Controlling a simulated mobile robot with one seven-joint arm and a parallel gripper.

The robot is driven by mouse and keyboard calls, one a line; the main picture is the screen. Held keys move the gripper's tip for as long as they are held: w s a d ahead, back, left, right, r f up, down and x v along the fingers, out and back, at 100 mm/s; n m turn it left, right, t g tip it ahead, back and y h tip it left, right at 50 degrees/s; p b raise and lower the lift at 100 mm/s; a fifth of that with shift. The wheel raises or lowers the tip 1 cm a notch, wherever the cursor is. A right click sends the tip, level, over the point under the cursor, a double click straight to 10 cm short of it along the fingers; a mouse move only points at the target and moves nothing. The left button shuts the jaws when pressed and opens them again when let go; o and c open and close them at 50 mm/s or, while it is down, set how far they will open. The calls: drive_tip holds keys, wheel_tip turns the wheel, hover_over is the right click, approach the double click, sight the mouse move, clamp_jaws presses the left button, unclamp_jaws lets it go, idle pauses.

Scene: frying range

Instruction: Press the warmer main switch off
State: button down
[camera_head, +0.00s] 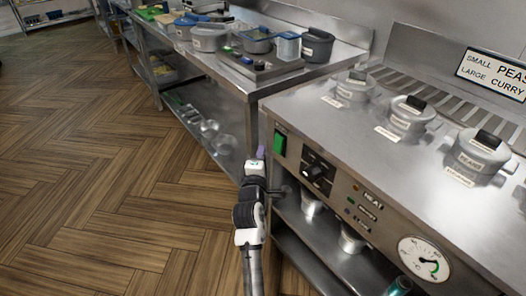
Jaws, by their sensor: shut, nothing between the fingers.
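The warmer (305,118) is a steel unit on the right with lidded pots set into its top. A green switch (279,143) sits at the left end of its front panel; it looks like the main switch, and I cannot tell its position. My gripper (261,153) is just left of and slightly below the green switch in the picture, fingers shut and empty. I cannot tell whether a gap separates the fingertips from the panel. My arm reaches up from the bottom middle.
A black knob (317,171), small indicator lights (355,187) and a round gauge (424,260) are on the same panel. Metal containers (352,238) stand on the shelf below. A steel counter (225,70) with pots stands behind left. The wooden floor (90,160) at left is clear.

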drive_tip(key=s, duration=0.7)
drive_tip(key=shift+s+a+r+b, duration=0.3)
drive_tip(key=shift+s+a+b, duration=0.05)
drive_tip(key=shift+a+b, duration=0.1)
